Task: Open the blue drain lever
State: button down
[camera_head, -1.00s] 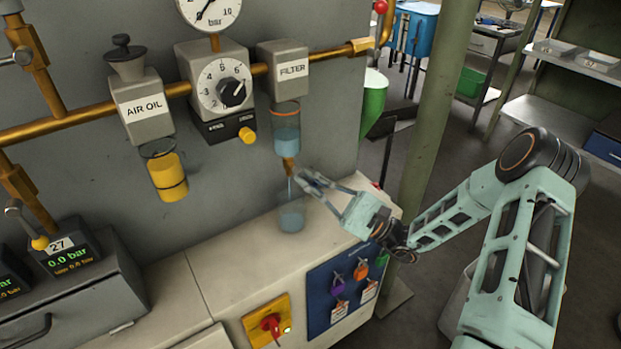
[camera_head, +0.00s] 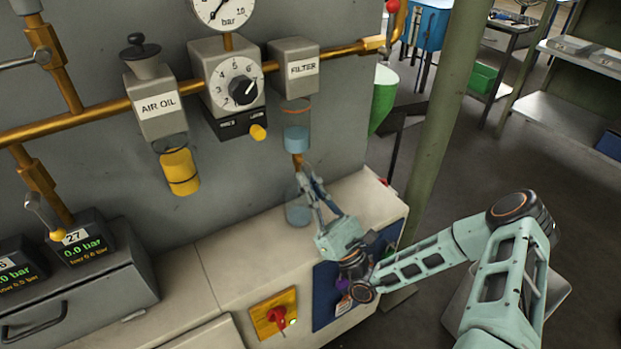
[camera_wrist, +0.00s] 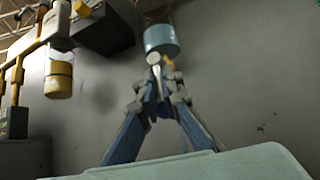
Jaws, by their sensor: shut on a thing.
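The filter (camera_head: 295,67) hangs on the brass pipe, with a clear bowl (camera_head: 297,139) of blue liquid below it. A brass drain (camera_head: 298,160) sits under the bowl. My gripper (camera_head: 305,174) reaches up to just below this drain. In the wrist view, my gripper's fingers (camera_wrist: 158,75) close together right under the bowl (camera_wrist: 161,38), around a small pale piece (camera_wrist: 153,58). This looks like the drain lever's end; the fingers hide most of it and its blue colour is not clear. A clear cup (camera_head: 298,213) with blue liquid stands beneath the drain, partly behind my fingers.
The cream cabinet top (camera_head: 235,238) is mostly clear left of the cup. A red rotary switch (camera_head: 277,316) is on its front. The regulator (camera_head: 232,88) and air oil unit (camera_head: 157,104) hang left of the filter. A green post (camera_head: 437,140) stands right of the cabinet.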

jog(key=shift+f, duration=0.3)
jog(key=c, duration=2.1)
grip_release()
jog(key=shift+a, duration=0.1)
jog(key=shift+r, duration=0.1)
jog(key=v, duration=1.2)
